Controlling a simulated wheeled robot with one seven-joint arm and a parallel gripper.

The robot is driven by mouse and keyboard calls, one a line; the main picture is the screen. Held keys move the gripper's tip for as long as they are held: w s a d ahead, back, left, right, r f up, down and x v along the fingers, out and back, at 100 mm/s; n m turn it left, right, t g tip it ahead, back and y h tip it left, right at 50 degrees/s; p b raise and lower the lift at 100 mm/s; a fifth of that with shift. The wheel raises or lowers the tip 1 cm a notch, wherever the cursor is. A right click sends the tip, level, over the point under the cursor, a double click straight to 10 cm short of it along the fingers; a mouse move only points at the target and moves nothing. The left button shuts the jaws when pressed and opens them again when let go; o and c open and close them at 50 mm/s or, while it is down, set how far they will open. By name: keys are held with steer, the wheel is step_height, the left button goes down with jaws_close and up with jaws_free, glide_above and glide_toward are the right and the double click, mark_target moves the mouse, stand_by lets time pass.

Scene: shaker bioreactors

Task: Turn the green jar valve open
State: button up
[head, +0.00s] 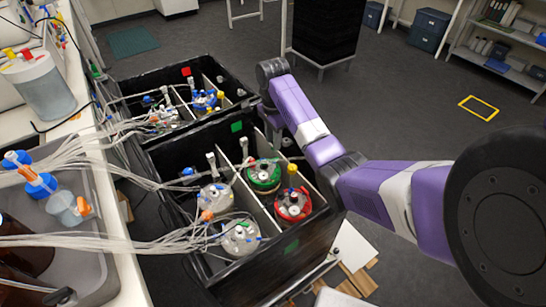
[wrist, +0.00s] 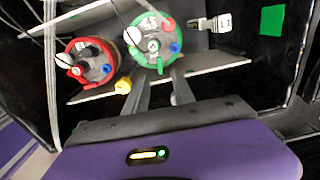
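The green-rimmed jar (wrist: 152,42) is at the top middle of the wrist view, its lid carrying a pink cap, a blue cap and a white round part with a dark line at its left edge. I cannot tell surely which part is the valve. In the head view the green jar (head: 263,176) stands in the nearer black box. My gripper (wrist: 160,80) is open, its two grey fingers apart and pointing toward the green jar's near rim. In the head view the fingers are not clear.
A red-rimmed jar (wrist: 88,62) stands beside the green one. Two clear jars (head: 215,196) with tubing share the nearer black box (head: 285,262), split by pale dividers. A second box (head: 128,88) stands behind it. A bench with tubes (head: 115,225) is at left. Open floor lies beyond.

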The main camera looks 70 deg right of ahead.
mark_target(273, 159)
steer(key=shift+m, duration=0.7)
steer(key=shift+a+f, duration=0.1)
steer(key=shift+f, duration=3.85)
jaws_close()
